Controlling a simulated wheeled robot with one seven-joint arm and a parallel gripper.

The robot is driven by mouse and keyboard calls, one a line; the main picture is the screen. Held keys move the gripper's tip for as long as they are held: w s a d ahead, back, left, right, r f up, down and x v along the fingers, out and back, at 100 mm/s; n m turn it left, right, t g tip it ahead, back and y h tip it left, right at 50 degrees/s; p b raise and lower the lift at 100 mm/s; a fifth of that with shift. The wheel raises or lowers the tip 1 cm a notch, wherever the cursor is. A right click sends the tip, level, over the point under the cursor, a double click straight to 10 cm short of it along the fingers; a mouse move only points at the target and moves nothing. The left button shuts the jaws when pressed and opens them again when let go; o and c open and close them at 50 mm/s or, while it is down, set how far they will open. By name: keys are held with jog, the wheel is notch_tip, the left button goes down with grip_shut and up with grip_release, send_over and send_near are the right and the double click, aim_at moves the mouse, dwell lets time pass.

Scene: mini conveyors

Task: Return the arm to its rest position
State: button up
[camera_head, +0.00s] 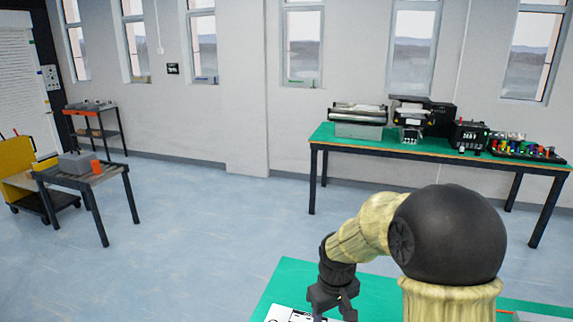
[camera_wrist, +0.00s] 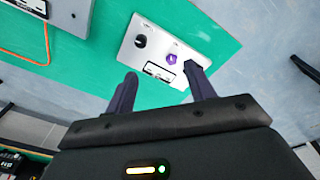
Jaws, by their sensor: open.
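My arm (camera_head: 365,232) is bent at the lower right of the head view, its wrist hanging down over the green table (camera_head: 262,305). My gripper (camera_head: 333,296) points down there, and its fingertips are hard to make out. In the wrist view my gripper (camera_wrist: 160,82) shows two dark fingers spread apart with nothing between them. Beyond the fingers a white panel (camera_wrist: 190,47) lies on the green tabletop (camera_wrist: 215,15). It carries a black knob (camera_wrist: 140,41), a purple part (camera_wrist: 171,59) and a small dark-framed label. I cannot tell the gap between fingers and panel.
A green-topped table (camera_head: 330,137) with machines and coloured parts stands by the back wall. A small table (camera_head: 108,172) with a grey box and orange item, and a yellow cart (camera_head: 15,185), stand at left. The floor (camera_head: 200,220) between is clear. An orange cable (camera_wrist: 30,58) lies at upper left.

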jog(key=s+d+r+m, duration=0.1)
jog(key=s+d+m, duration=0.1)
jog(key=s, duration=0.5)
jog(key=s+d+r+m+t, duration=0.1)
jog(key=s+d+m, duration=0.2)
jog(key=s, duration=0.4)
jog(key=shift+r+p, duration=0.15)
jog(key=shift+p, duration=0.3)
dwell(0.7)
